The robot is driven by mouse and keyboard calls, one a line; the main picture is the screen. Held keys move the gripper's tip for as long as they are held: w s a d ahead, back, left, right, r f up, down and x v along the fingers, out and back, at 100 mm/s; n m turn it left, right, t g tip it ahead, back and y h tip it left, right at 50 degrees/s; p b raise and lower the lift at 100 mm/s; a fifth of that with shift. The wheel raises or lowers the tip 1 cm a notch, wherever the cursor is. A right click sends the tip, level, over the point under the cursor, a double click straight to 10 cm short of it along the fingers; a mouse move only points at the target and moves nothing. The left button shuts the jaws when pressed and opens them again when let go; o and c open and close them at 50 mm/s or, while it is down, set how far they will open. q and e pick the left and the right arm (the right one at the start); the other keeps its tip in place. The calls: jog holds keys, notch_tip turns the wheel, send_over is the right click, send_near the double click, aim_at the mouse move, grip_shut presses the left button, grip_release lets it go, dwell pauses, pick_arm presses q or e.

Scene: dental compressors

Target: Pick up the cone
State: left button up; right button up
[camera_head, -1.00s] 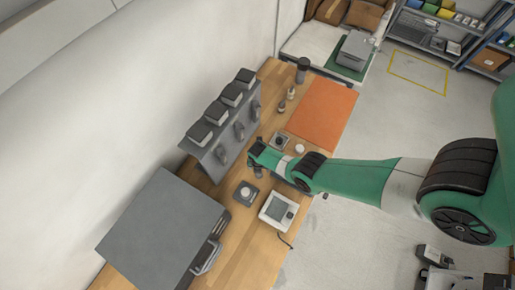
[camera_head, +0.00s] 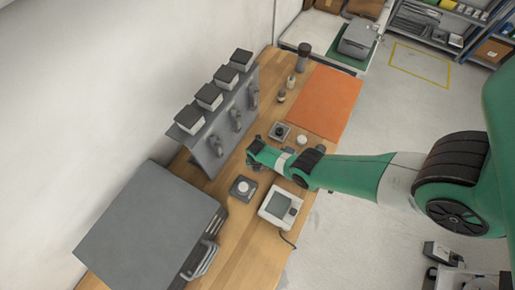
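No thing on the wooden bench (camera_head: 238,240) can be made out clearly as a cone. Small items that are hard to tell apart at this size include a small light bottle (camera_head: 291,81), a small brownish piece (camera_head: 281,96) and a small white round piece (camera_head: 302,140). My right gripper (camera_head: 252,160) is low over the middle of the bench, between the grey rack and the white screen device. Its fingers are small and partly hidden by the wrist, so its opening and anything in it cannot be made out. My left gripper is not in view.
A grey rack (camera_head: 215,125) with black-topped blocks and hanging handpieces lines the wall side. A large grey box (camera_head: 150,225), a square knob unit (camera_head: 243,187), a white screen device (camera_head: 280,207), a dark square piece (camera_head: 279,131) and a dark cylinder (camera_head: 304,55) stand around. The orange mat (camera_head: 325,100) is bare.

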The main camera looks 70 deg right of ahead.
grip_shut()
jog(key=shift+r, duration=0.1)
dwell(0.3)
